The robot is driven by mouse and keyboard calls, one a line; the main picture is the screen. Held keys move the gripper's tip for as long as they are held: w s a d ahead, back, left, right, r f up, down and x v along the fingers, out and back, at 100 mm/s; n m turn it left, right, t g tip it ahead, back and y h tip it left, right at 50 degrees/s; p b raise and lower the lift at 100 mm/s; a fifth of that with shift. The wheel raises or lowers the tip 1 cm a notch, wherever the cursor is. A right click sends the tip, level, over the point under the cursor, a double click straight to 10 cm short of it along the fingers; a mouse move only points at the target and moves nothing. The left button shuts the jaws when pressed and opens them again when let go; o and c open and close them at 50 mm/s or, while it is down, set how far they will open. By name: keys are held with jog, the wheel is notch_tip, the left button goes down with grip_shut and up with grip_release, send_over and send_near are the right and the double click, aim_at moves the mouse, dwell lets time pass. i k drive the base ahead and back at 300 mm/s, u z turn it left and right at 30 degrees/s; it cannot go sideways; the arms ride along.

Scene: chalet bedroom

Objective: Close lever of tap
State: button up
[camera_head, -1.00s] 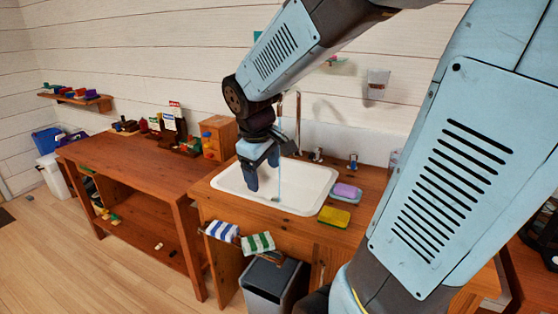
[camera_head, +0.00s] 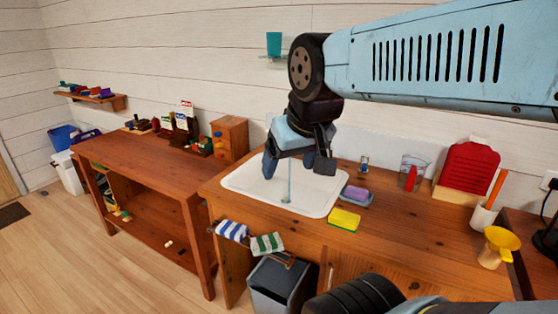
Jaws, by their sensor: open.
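The white sink (camera_head: 245,184) is set in the wooden counter. A thin pale stream of water (camera_head: 289,184) falls into it near the drain. My gripper (camera_head: 290,165) is open and points down above the back of the sink. One small metal tap lever (camera_head: 364,163) with a blue mark stands on the counter behind the sink, to the right of my gripper and apart from it. The tap's spout and its other lever are hidden behind my gripper and arm.
A purple sponge (camera_head: 355,194) in a dish and a yellow sponge (camera_head: 344,219) lie right of the sink. A clear cup (camera_head: 412,172), a red rack (camera_head: 469,167) and a yellow funnel (camera_head: 498,246) stand further right. Striped towels (camera_head: 267,244) hang in front.

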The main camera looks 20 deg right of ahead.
aim_at(365, 158)
jog(key=u, duration=1.35)
jog(key=i, duration=0.1)
jog(key=z, duration=3.2)
jog(key=k, duration=0.85)
jog(key=u, duration=0.35)
jog(key=i, duration=1.05)
jog(key=u, duration=0.05)
